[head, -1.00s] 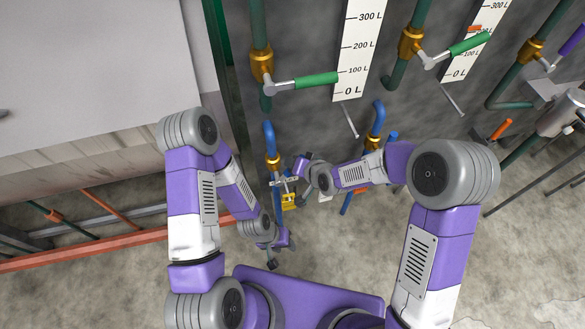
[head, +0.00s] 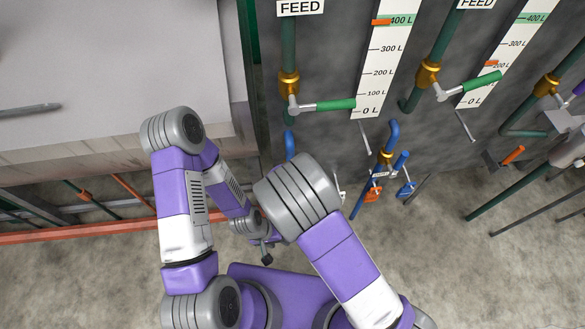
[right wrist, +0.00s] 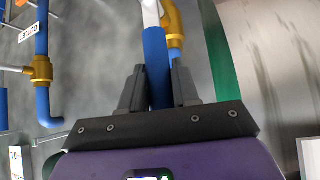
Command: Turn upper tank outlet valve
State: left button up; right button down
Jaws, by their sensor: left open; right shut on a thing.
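In the right wrist view my right gripper (right wrist: 159,88) is shut on the blue handle (right wrist: 154,52) of a brass valve (right wrist: 174,22). The head view hides this gripper and its valve behind my right arm; a blue pipe top (head: 290,144) shows there, beside the green post. A second brass outlet valve on a blue pipe (right wrist: 41,70) stands to the left in the wrist view. In the head view that seems to be the blue pipe and valve (head: 385,156) right of my arm. My left gripper (head: 266,257) is low near my base, open, apart from the valves.
Feed valves with green handles (head: 335,105) (head: 483,82) sit higher on the grey wall, beside level scales (head: 385,72). Orange and blue tags hang near the right outlet valve. A green post (right wrist: 220,50) stands close beside the held valve. A red rail (head: 80,233) crosses at left.

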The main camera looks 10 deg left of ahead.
jog(key=shift+a, duration=0.15)
dwell(0.3)
jog(key=c, duration=0.9)
grip_release()
jog(key=shift+f, duration=0.1)
jog(key=p+v, duration=0.2)
jog(key=v, duration=0.5)
jog(key=shift+s+r, duration=0.25)
jog(key=shift+s, duration=0.05)
jog(key=shift+f, duration=0.1)
